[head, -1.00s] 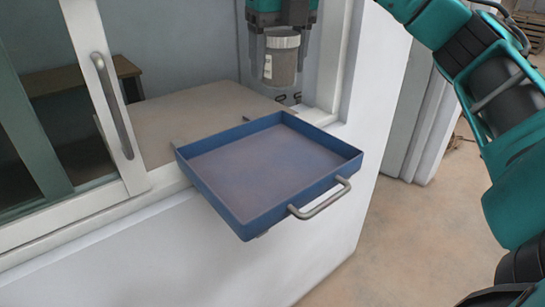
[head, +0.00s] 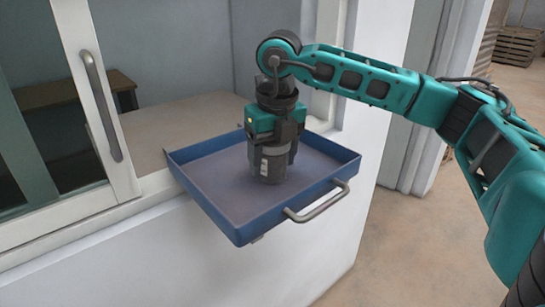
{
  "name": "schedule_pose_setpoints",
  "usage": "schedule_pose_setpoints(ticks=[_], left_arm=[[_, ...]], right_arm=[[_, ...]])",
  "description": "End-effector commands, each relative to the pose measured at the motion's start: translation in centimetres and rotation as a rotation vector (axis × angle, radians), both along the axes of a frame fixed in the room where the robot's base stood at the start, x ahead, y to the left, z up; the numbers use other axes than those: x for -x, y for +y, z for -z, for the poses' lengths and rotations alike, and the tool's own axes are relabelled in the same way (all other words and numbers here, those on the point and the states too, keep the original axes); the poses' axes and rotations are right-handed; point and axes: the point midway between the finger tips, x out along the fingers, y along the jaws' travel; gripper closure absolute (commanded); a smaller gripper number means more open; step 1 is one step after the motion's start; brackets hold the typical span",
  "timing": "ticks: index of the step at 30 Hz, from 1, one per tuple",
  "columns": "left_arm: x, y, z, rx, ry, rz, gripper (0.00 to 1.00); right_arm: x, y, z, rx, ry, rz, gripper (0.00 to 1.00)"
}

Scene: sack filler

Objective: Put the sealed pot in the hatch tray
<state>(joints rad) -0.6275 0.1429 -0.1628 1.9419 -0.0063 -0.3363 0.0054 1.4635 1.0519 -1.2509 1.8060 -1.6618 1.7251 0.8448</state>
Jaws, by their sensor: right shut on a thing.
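The pot (head: 271,166) is a small grey-brown jar with a pale label, upright in the head view. My right gripper (head: 274,152) is shut on it from above, and its fingers hide the sides and top of the pot. The hatch tray (head: 215,213) is blue with low walls and a grey handle (head: 318,203) at the front. The pot is inside the tray's outline, low over or touching its floor; I cannot tell which. My left gripper is not in view.
A white window frame with a vertical handle (head: 101,105) stands left of the tray. A counter (head: 180,120) lies behind the tray inside the hatch. A white wall (head: 200,270) drops below it. The tray floor around the pot is clear.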

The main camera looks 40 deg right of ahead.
Motion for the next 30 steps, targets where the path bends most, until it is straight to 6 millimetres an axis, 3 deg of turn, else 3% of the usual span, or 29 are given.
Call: schedule_pose_setpoints(ticks=[10,11,19,30], left_arm=[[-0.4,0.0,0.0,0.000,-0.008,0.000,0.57],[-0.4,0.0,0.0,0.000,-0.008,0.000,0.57],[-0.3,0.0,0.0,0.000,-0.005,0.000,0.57],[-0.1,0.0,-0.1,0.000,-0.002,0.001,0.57]], right_arm=[[0.0,0.0,0.4,-0.001,-0.001,0.000,0.66],[0.0,0.0,0.4,-0.001,-0.001,0.000,0.33],[0.0,0.0,0.3,-0.001,-0.001,0.000,0.08],[0.0,0.0,-0.7,-0.001,-0.002,0.000,0.08]])
